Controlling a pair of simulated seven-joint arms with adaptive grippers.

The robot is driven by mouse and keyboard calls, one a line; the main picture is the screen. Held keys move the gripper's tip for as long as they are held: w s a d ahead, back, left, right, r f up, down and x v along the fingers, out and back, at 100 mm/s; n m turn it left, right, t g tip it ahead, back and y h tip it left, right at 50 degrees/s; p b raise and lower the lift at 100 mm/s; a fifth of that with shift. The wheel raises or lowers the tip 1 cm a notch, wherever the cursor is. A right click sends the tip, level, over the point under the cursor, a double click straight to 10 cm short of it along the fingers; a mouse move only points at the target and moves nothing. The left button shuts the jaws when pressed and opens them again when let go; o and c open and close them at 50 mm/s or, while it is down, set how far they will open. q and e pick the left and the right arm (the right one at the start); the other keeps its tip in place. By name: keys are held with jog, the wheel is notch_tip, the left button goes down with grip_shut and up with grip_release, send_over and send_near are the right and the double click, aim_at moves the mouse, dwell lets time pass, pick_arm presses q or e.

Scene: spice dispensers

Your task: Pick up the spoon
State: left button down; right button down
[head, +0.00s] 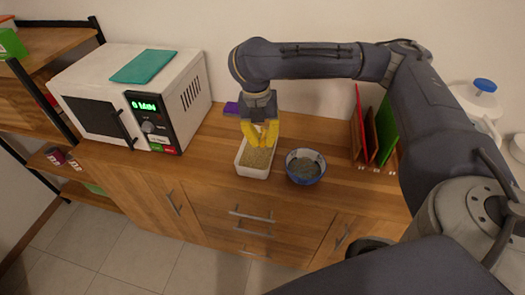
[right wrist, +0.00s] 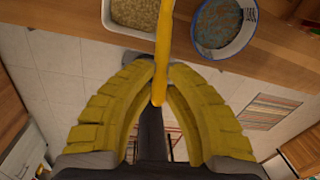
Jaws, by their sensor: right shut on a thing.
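A yellow spoon (right wrist: 163,40) shows in the right wrist view as a long narrow strip running up from between my fingertips. My right gripper (right wrist: 157,72) has yellow ribbed fingers and is shut on it. In the head view, my right gripper (head: 260,134) is over the white rectangular container (head: 243,168) of tan grains. The spoon cannot be told apart from the yellow fingers there. The container also shows in the right wrist view (right wrist: 112,26), left of the spoon. My left gripper is not in view.
A blue-rimmed bowl (head: 305,180) with dark contents stands right of the container. A microwave (head: 130,95) with a teal board (head: 145,66) on top is at left. Upright red and green boards (head: 384,130) stand at right. The wooden counter (head: 325,125) behind the bowl is mostly clear.

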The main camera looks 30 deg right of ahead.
notch_tip(320, 180, up, 8)
jog(key=shift+f, duration=0.25)
jog(key=m, duration=0.4)
jog(key=shift+w+a, duration=0.1)
jog(key=shift+a, duration=0.1)
jog(key=s+a+f+m+y, duration=0.1)
jog(key=a+f+m, duration=0.2)
jog(key=m, duration=0.9)
jog(key=s+a+f+m, duration=0.2)
jog(key=a+f+m, duration=0.2)
jog(key=f+m, duration=0.4)
jog(key=shift+f+m+t+y, duration=0.2)
jog(key=shift+m+t+y, duration=0.15)
jog(key=shift+m, duration=2.25)
jog(key=shift+w+d, duration=0.1)
jog(key=shift+d, duration=0.05)
